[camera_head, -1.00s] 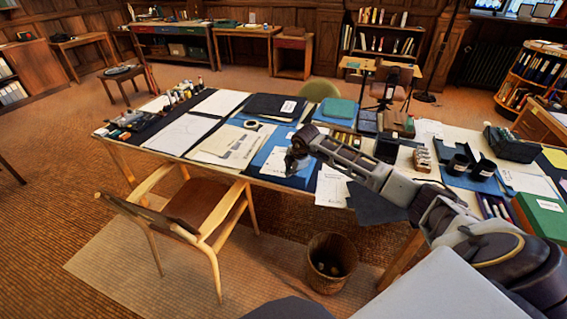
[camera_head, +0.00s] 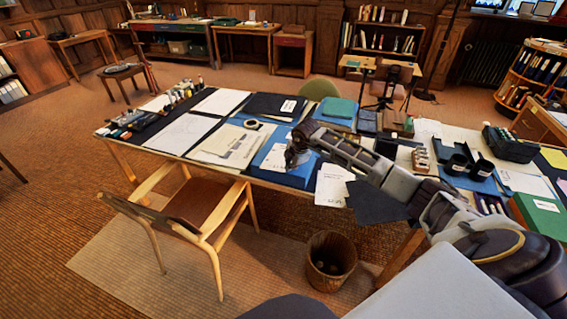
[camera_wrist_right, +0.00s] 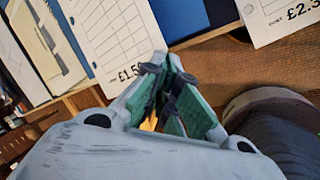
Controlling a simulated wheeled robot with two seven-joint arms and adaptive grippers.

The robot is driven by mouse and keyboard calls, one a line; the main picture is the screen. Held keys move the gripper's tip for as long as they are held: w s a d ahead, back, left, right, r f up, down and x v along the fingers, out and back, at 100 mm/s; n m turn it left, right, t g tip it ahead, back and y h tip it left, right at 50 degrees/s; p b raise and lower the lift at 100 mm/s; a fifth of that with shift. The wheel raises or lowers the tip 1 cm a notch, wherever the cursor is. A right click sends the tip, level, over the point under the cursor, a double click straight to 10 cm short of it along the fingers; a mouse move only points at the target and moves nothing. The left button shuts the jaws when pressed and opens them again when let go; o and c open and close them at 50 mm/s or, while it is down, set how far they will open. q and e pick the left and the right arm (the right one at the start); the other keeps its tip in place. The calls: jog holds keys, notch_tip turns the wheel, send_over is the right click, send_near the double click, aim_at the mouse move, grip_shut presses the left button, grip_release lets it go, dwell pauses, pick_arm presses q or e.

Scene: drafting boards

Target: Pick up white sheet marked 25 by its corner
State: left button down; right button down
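A white sheet (camera_head: 281,155) with a printed grid lies on a blue folder near the front edge of the long table. In the right wrist view the sheet (camera_wrist_right: 112,35) carries a price that looks like £1.5, partly behind a fingertip; I cannot read a clear 25. My right gripper (camera_head: 293,156) is at its front right corner. In the wrist view its green-padded fingers (camera_wrist_right: 163,77) come together on that corner and appear shut on it. A second white sheet (camera_head: 332,185), with a price starting £2.3 in the wrist view (camera_wrist_right: 280,18), lies to the right. My left gripper is out of view.
A wooden armchair (camera_head: 205,205) stands before the table, and a wicker waste basket (camera_head: 330,258) is on the floor below. Black cups (camera_head: 482,169), a green box (camera_head: 540,214) and stacked folders (camera_head: 275,106) crowd the tabletop.

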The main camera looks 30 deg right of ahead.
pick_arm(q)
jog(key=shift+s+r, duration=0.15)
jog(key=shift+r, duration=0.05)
pick_arm(e)
jog(key=shift+r, duration=0.35)
pick_arm(q)
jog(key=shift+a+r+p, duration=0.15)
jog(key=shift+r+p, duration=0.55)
jog(key=shift+p, duration=0.15)
pick_arm(e)
notch_tip(320, 180, up, 2)
jog(key=shift+r, duration=0.25)
